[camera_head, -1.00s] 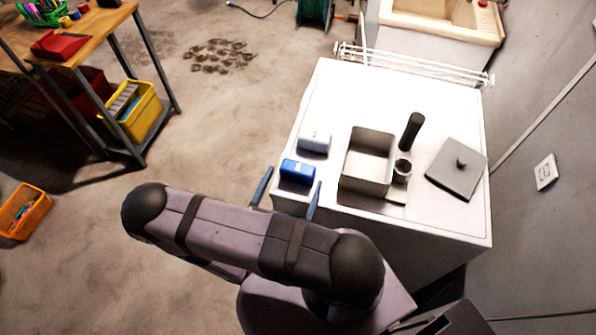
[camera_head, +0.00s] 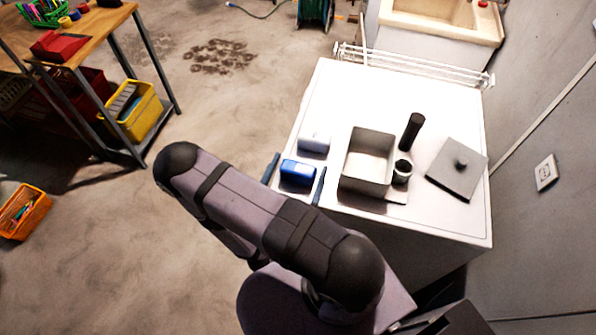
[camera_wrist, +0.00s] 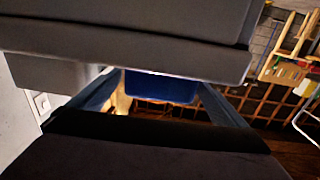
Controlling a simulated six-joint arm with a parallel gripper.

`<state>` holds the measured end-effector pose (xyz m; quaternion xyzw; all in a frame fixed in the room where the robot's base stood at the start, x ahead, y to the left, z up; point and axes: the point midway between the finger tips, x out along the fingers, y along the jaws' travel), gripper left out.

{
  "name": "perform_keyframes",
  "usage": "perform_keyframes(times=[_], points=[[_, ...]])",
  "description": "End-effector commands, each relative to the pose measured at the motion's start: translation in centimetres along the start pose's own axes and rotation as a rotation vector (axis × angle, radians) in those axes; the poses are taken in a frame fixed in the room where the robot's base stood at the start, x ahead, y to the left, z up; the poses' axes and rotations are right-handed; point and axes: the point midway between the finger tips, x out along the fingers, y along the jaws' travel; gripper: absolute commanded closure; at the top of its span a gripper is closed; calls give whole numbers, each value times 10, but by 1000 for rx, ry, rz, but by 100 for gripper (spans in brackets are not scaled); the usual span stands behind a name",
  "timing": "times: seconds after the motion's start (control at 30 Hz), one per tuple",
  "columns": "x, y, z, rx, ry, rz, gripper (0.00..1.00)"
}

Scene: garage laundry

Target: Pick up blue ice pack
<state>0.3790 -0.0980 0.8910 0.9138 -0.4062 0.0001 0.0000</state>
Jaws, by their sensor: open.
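The blue ice pack (camera_head: 298,173) sits on the white worktop near its front left corner. In the head view my gripper (camera_head: 297,179) is open, with one blue-grey finger on each side of the ice pack. I cannot tell whether either finger touches it. In the wrist view the ice pack (camera_wrist: 160,87) shows as a dark blue block between my two fingers (camera_wrist: 160,95). Its upper part there is hidden by a dark grey part across the picture.
The worktop's back left is clear.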

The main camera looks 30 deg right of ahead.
Motion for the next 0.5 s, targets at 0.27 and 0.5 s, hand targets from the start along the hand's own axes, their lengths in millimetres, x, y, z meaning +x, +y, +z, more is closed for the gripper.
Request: perform_keyframes(times=[0.27, 0.5], points=[[0, 0, 0, 0, 0, 0, 45], [0, 0, 0, 0, 1, 0, 53]])
